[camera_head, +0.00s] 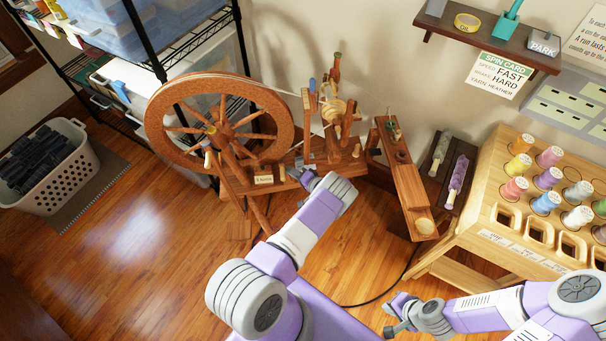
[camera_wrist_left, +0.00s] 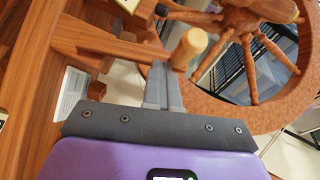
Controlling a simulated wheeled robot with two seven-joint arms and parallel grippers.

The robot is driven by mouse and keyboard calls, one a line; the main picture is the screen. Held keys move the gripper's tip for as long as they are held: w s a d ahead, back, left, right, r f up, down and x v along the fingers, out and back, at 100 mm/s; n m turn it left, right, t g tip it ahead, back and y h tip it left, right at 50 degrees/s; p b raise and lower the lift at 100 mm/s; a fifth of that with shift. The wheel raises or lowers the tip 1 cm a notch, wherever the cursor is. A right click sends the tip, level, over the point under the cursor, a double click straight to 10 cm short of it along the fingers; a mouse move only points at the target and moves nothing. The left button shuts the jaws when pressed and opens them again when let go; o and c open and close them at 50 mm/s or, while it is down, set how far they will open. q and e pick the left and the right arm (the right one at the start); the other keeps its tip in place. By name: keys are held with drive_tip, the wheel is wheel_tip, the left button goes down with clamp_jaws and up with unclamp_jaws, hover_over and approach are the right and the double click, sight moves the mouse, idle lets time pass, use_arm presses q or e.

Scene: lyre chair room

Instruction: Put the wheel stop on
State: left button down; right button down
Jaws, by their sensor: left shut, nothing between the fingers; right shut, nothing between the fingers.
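The spinning wheel (camera_head: 166,110) stands at the back with its brown rim and turned spokes. In the left wrist view, its rim and spokes (camera_wrist_left: 258,90) fill the right side. A pale round-ended wooden knob (camera_wrist_left: 188,48) shows just beyond my left gripper's fingertips; it may be the wheel stop's handle, but I cannot tell. My left gripper (camera_head: 309,178) is shut and empty by the wheel's wooden base (camera_head: 290,184). Its closed fingers also show in the left wrist view (camera_wrist_left: 160,72); touching cannot be told. My right gripper (camera_head: 392,318) is shut and empty above the floor.
A narrow wooden bench (camera_head: 405,185) stands right of the wheel. A spool rack (camera_head: 480,215) with several coloured spools is at right. A shelf (camera_head: 490,44) carries tape and a PARK block. A laundry basket (camera_head: 45,165) stands at left.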

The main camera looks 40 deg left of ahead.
use_arm(q)
drive_tip(key=shift+w+a+r, duration=0.2)
drive_tip(key=shift+w+r, duration=0.15)
drive_tip(key=shift+r, duration=0.2)
drive_tip(key=w+f+v, duration=0.1)
drive_tip(key=w+v, duration=0.1)
drive_tip(key=v, duration=1.1)
drive_tip(key=shift+d, duration=0.2)
use_arm(e)
drive_tip(key=shift+w, duration=0.35)
use_arm(q)
drive_tip(key=shift+w+f, duration=0.15)
use_arm(e)
drive_tip(key=shift+r, duration=0.1)
